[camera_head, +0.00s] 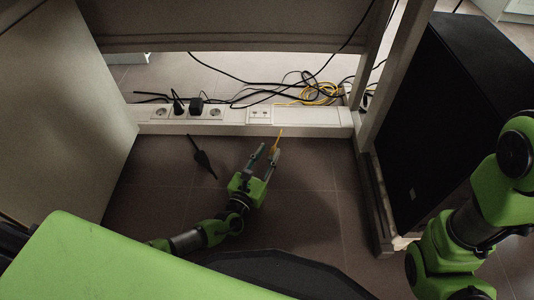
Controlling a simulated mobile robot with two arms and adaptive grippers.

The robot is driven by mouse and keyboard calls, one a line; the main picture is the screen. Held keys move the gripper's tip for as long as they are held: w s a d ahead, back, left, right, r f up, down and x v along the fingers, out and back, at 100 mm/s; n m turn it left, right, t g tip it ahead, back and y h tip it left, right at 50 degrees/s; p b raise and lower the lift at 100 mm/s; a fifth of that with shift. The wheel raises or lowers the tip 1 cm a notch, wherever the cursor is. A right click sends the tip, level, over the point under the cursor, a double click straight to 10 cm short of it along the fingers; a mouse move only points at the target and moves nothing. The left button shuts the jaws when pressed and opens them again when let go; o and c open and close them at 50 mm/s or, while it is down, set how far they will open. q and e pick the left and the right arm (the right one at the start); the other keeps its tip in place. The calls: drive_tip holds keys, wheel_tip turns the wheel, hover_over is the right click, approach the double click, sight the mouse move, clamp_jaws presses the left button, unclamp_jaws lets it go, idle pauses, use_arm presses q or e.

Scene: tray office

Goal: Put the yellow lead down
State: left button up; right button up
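My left gripper (268,151) is low over the dark tiled floor, in front of the white socket ledge, pointing towards it. Its two fingers stand apart with a gap between them. A short yellow piece (279,136), perhaps an end of the yellow lead, shows at the tip of the right-hand finger; I cannot tell whether it touches the finger or lies beyond it.
The white ledge (178,128) holds several sockets, with black plugs (196,106) at its left. A black cabinet (440,120) and a desk leg (375,195) stand at right. Floor between is clear.

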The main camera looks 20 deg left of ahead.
use_arm(q)
drive_tip(key=shift+s+f, duration=0.1)
drive_tip(key=shift+f, duration=0.1)
drive_tip(key=shift+s+r, duration=0.25)
drive_tip(key=s+p, duration=0.1)
drive_tip(key=s, duration=0.2)
drive_tip(key=s+p, duration=0.2)
drive_tip(key=s, duration=0.1)
drive_tip(key=s+a+p, duration=0.1)
drive_tip(key=s+p, duration=0.1)
drive_tip(key=s, duration=0.2)
drive_tip(key=shift+a+r, duration=0.1)
drive_tip(key=shift+r, duration=0.2)
drive_tip(key=shift+s+a, duration=0.1)
drive_tip(key=shift+s, duration=0.55)
